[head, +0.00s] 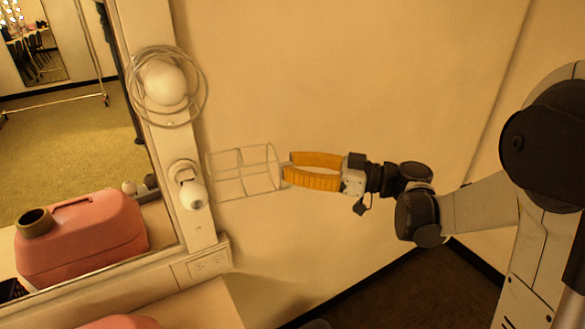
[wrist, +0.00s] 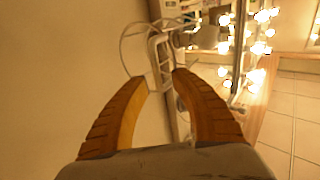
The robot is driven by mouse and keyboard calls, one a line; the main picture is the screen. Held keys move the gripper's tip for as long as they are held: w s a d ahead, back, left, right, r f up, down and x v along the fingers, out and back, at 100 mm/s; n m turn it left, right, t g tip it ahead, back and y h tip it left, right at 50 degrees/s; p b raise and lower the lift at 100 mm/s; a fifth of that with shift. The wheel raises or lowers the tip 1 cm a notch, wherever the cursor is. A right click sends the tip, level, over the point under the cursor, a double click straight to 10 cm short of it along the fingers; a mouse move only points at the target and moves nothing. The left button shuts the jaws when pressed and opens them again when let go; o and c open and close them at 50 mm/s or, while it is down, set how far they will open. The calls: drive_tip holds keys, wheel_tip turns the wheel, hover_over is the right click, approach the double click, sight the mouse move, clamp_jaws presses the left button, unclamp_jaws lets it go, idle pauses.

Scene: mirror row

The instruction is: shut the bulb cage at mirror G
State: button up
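The wire bulb cage (head: 243,172) stands out sideways to the right of the mirror frame, swung away from the lower bulb (head: 193,195), which is bare on its white socket. My gripper (head: 287,166) comes from the right, its orange fingertips at the cage's outer end. In the wrist view my gripper (wrist: 161,77) has its fingertips closed in on both sides of a pale loop of the cage (wrist: 157,48), and it appears shut on it. The fingers bow apart behind the tips. No letter marking the mirror is readable.
The upper bulb (head: 165,82) sits inside round wire rings on the frame. A power outlet (head: 209,264) is below, above a counter (head: 195,308). The mirror (head: 75,130) reflects a pink container (head: 85,240). Bare wall lies behind the arm. Lit bulbs (wrist: 262,48) show in the wrist view.

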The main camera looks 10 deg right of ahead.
clamp_jaws()
